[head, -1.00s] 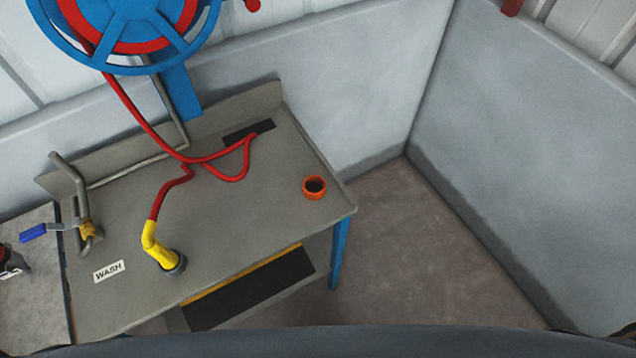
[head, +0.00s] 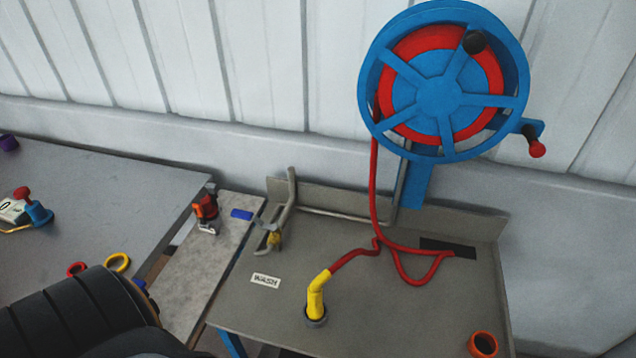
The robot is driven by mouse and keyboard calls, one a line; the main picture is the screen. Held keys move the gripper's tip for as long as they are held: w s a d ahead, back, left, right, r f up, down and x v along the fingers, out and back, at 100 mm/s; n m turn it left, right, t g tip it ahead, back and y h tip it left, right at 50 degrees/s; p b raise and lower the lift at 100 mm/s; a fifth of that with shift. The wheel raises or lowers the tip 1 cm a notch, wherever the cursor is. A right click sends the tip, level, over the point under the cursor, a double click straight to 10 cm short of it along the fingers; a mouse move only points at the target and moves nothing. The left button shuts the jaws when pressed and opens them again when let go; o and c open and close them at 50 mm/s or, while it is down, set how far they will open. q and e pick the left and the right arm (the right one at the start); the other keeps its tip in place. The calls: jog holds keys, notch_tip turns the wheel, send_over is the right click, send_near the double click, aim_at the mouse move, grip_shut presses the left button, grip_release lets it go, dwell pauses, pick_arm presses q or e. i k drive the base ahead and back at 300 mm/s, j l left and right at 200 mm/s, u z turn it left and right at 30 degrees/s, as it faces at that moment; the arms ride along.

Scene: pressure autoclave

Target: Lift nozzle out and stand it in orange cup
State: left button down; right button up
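The yellow nozzle (head: 316,296) stands nearly upright in a dark round holder (head: 316,321) on the grey wash table, with a red hose (head: 352,258) joined to its top. The orange cup (head: 483,344) stands near the table's right front corner, partly cut by the bottom edge of the head view. Its dark inside looks empty. Neither gripper shows. A dark ribbed part of my own body fills the lower left corner.
The hose runs up to a blue and red reel (head: 440,95) on the wall. A pipe with a brass valve (head: 275,238) and a WASH label (head: 266,280) are at the table's left. A side bench (head: 200,262) holds a red and black device (head: 206,212). Yellow (head: 117,262) and red rings lie further left.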

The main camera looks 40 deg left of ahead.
aim_at(315, 309)
jog(key=j+u, duration=0.35)
jog(key=i+j+u, duration=0.1)
jog(key=u, duration=0.25)
